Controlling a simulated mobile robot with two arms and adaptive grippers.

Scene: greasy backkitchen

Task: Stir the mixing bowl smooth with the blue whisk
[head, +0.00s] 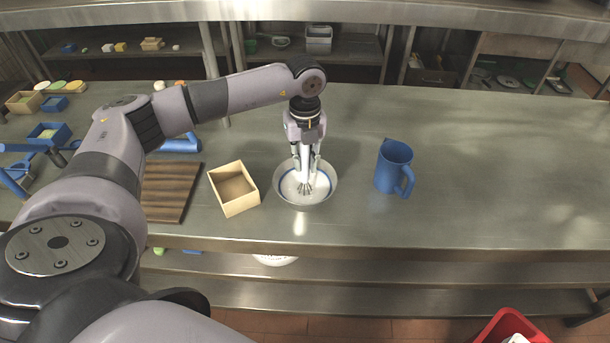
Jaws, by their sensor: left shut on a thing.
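The mixing bowl (329,196) is a shallow light bowl with a blue ring inside. It stands on the metal counter near its front edge and holds pale contents. My left gripper (306,163) points straight down over the bowl. It is shut on the whisk (304,189), whose splayed wires reach down into the bowl. The whisk's handle is mostly hidden by the fingers, so its blue colour is hard to make out. Whether the wires touch the bowl's bottom cannot be told. My right gripper is not in view.
An open wooden box (238,206) stands close left of the bowl, and a blue jug (394,167) stands to its right. A brown striped board (168,192) lies farther left, partly behind my arm. The counter (490,170) is clear at the right.

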